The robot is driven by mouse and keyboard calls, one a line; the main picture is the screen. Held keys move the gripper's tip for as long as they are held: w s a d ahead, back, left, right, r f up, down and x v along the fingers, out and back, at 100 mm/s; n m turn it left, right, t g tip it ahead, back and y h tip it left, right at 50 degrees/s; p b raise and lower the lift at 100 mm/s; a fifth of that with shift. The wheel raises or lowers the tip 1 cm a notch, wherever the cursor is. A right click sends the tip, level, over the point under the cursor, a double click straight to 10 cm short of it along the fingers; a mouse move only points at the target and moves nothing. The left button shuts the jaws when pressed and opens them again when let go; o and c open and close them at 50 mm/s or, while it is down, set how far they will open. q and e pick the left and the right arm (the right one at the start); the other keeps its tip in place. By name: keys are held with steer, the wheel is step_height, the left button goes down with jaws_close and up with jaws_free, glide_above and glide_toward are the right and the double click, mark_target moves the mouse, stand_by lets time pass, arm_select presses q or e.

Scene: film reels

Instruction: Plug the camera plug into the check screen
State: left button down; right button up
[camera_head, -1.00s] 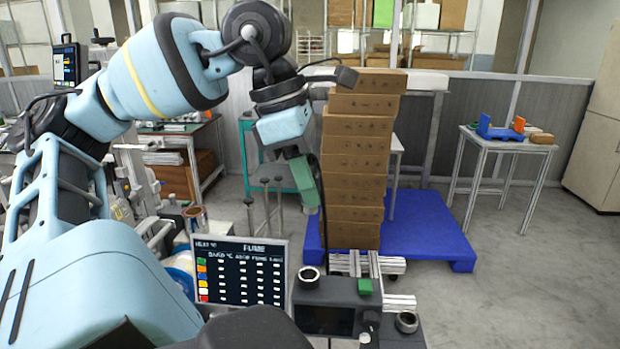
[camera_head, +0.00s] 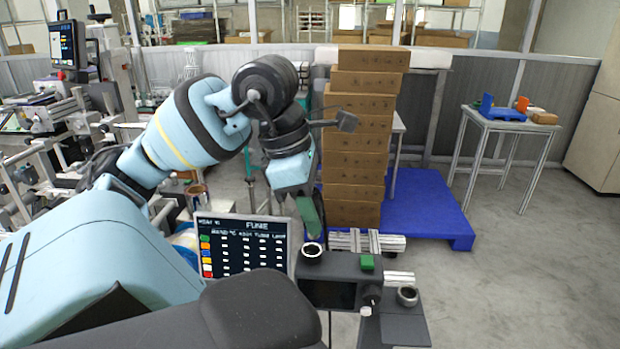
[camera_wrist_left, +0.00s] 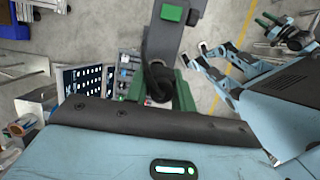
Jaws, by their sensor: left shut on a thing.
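A dark box with a blank screen on its front (camera_head: 330,293), which I take for the check screen, stands low in the head view. It has a green block (camera_head: 367,262) on top and a round black ring (camera_head: 311,250) at its upper left. My left gripper (camera_head: 312,218), with green fingers, points down just above that ring. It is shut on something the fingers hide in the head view. The left wrist view shows a dark piece (camera_wrist_left: 157,88) between the green fingers, probably the plug; its tip and any contact are unclear. My right gripper (camera_wrist_left: 266,20) appears open and empty in the left wrist view.
A display panel with a table of readings (camera_head: 243,246) stands just left of the box. A second black ring (camera_head: 407,294) sits at its right. Behind are a stack of cartons (camera_head: 355,160) and a blue pallet (camera_head: 425,210).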

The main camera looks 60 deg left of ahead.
arm_select(q)
steer(key=shift+f, duration=0.35)
